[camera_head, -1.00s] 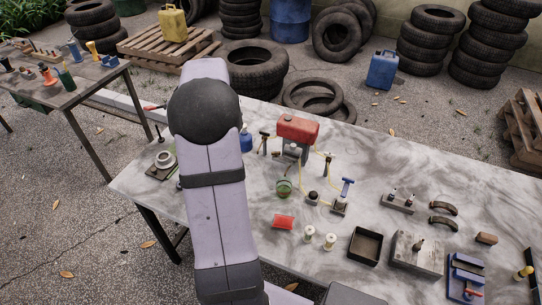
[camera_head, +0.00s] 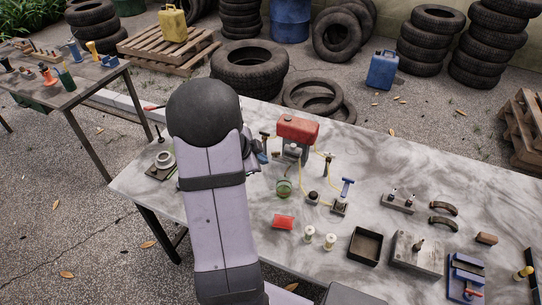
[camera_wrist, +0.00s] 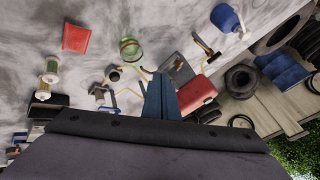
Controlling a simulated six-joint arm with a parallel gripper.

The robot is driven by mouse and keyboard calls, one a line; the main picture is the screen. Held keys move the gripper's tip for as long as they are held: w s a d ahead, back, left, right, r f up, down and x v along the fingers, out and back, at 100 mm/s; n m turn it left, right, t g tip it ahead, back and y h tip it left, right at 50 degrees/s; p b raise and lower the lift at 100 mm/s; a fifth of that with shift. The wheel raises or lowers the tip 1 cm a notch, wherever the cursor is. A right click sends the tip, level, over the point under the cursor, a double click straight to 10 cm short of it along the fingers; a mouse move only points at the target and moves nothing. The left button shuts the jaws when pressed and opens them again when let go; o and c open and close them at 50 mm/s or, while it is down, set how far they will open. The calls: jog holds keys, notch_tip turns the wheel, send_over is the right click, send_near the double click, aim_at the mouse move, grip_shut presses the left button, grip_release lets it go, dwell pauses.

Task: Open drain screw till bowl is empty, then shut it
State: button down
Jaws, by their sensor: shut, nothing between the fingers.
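A green, rounded bowl (camera_head: 283,188) shows below the red tank (camera_head: 298,129) and its grey stand, with yellow hoses running close by. The bowl also shows in the wrist view (camera_wrist: 130,49), with a pale band around it. I cannot pick out the drain screw or tell the liquid level. My gripper (camera_wrist: 160,77) has blue fingers, shut and empty, pointing into the middle of the wrist view. There the bowl lies up and left of the fingertips, apart from them, and the red tank lies to their right. In the head view the gripper is mostly hidden by my arm.
A red flat piece (camera_head: 283,222), two pale spools (camera_head: 309,233), a black open tray (camera_head: 365,246) and a blue T-handled part (camera_head: 346,187) lie around the bowl. A blue bottle (camera_wrist: 226,18) shows in the wrist view.

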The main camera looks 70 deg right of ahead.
aim_at(276, 153)
jog(key=shift+d+f, duration=0.1)
jog(key=shift+w+d+f+p, duration=0.15)
jog(key=shift+d+f+p, duration=0.05)
jog(key=shift+d+f, duration=1.25)
jog(key=shift+w+d+f+p, duration=0.15)
jog(key=shift+d+f, duration=0.95)
jog(key=shift+d, duration=0.55)
jog(key=shift+w+d+f+p, duration=0.15)
jog(key=shift+d+f+p, duration=0.05)
jog(key=shift+d+f, duration=1.25)
jog(key=shift+d+r, duration=0.1)
jog(key=shift+w+r+p, duration=0.1)
jog(key=shift+r+p, duration=0.05)
jog(key=shift+p, duration=0.35)
